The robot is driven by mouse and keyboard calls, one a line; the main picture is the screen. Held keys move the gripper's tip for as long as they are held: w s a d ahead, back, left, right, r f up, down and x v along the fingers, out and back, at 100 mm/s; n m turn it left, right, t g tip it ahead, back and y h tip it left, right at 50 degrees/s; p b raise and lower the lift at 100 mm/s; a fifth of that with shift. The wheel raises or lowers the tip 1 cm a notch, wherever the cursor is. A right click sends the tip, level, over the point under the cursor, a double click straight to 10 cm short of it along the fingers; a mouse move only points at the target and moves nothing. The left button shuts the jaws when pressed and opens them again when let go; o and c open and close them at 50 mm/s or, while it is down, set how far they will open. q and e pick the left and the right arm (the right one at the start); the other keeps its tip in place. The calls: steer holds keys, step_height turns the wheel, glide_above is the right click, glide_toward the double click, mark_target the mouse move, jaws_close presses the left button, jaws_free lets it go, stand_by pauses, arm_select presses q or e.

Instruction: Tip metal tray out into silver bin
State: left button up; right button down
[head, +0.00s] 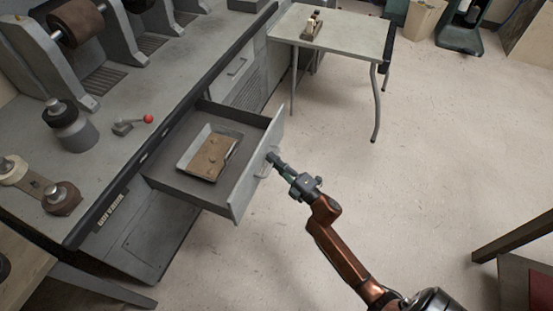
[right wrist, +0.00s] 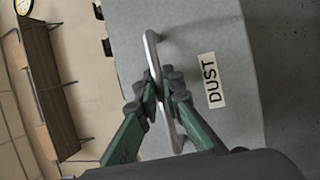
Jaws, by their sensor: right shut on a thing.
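The metal tray (head: 184,160) lies inside an open grey drawer (head: 212,203) under the machine bench, with brown material (head: 209,157) in it. My right gripper (head: 272,160) is at the drawer front, shut on its metal handle. In the right wrist view my right gripper's green fingers (right wrist: 160,92) close around the bar handle (right wrist: 151,52), beside a label reading DUST (right wrist: 211,81). My left gripper is not in view. I cannot make out a silver bin for certain.
The grey bench (head: 105,140) with machine parts runs along the left. A small table (head: 345,32) stands at the back, with a small object (head: 311,27) on it. A tan box (head: 425,18) stands at the top right. The floor (head: 420,140) right of the drawer is clear.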

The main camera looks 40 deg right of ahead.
steer(key=c, duration=2)
jaws_free()
steer(key=shift+c, duration=0.2)
steer(key=shift+s, duration=0.1)
steer(key=v, duration=1.2)
